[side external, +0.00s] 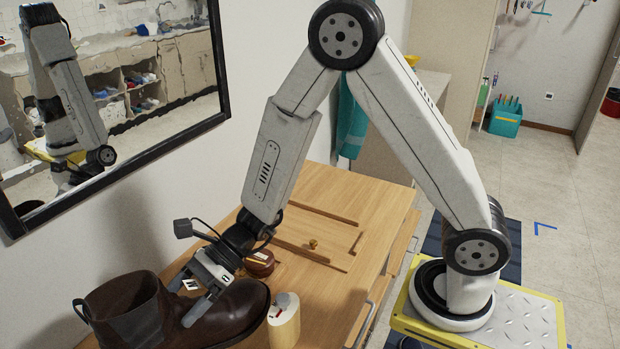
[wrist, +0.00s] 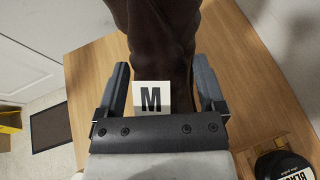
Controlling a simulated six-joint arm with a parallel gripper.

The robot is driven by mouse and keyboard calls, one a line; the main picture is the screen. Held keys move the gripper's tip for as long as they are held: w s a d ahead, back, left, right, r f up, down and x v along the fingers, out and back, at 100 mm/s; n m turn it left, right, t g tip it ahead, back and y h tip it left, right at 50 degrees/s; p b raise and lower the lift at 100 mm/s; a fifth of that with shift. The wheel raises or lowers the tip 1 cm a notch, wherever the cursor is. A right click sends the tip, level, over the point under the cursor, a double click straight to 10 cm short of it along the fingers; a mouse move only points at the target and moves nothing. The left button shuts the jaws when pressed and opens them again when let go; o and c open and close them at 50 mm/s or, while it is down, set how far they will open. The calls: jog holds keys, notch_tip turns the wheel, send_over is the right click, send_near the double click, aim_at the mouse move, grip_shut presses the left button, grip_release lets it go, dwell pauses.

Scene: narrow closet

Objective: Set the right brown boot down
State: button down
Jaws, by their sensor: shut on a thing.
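A dark brown ankle boot (side external: 125,312) with a pull loop at its heel is at the lower left of the side view, toe to the right. My gripper (side external: 203,298) reaches down over it and is shut on it, with one finger along its near side. In the wrist view the boot (wrist: 158,45) runs between the two fingers of my gripper (wrist: 162,68). A white card marked M (wrist: 151,98) shows between the fingers there. The boot's sole is cut off by the side view's lower edge, so I cannot tell whether it touches the wooden top (side external: 335,200). I see no second boot.
A cream bottle (side external: 284,324) stands close to the boot's toe. A round brown tin (side external: 260,263) sits behind it. A black-lidded tin (wrist: 283,166) shows in the wrist view. A framed mirror (side external: 222,60) hangs on the wall at left. Wooden strips (side external: 322,214) lie farther back.

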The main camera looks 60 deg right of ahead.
jog(key=shift+f, duration=1.65)
jog(key=shift+f, duration=0.1)
grip_release()
jog(key=shift+d+r, duration=0.2)
jog(key=shift+d, duration=0.1)
notch_tip(320, 180, up, 4)
jog(key=r, duration=0.1)
send_over(242, 285)
jog(key=shift+s+f, duration=0.1)
jog(key=shift+f, duration=0.15)
jog(key=shift+c, duration=0.2)
